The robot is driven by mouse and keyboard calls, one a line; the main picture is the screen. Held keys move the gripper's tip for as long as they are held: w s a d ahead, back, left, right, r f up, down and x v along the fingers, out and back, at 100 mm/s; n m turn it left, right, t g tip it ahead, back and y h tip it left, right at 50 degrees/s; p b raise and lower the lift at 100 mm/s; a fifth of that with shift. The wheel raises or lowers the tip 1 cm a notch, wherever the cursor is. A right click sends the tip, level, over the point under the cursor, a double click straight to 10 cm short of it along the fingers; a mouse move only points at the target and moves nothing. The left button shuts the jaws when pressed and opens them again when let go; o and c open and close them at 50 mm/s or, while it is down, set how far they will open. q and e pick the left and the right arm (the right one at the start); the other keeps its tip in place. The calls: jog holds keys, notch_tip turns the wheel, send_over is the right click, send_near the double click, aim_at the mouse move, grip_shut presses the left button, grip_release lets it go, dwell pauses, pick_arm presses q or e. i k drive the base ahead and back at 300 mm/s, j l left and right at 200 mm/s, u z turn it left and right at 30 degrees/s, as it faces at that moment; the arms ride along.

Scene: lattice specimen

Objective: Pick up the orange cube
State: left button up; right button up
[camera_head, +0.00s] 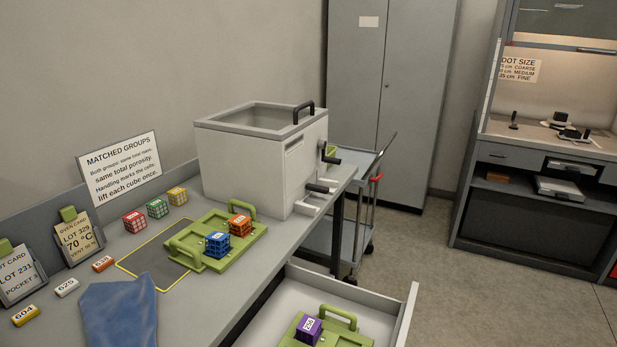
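The orange cube (240,226) is a lattice block with a white label on top. It sits on a green tray (195,263) with raised handles, on the grey bench. A blue lattice cube (217,246) sits close in front of it on the same tray, to its left in the picture. A green handle (249,207) rises just behind the orange cube. Neither of my grippers is in view.
A large grey box (245,162) with a black handle stands right behind the tray. Red (135,221), green (157,208) and yellow (177,196) cubes line the back. A blue cloth (120,312) lies in front. An open drawer (405,318) holds a purple cube (308,330).

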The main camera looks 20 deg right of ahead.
aim_at(239, 220)
jog(key=l+z, duration=0.7)
jog(key=l, duration=0.15)
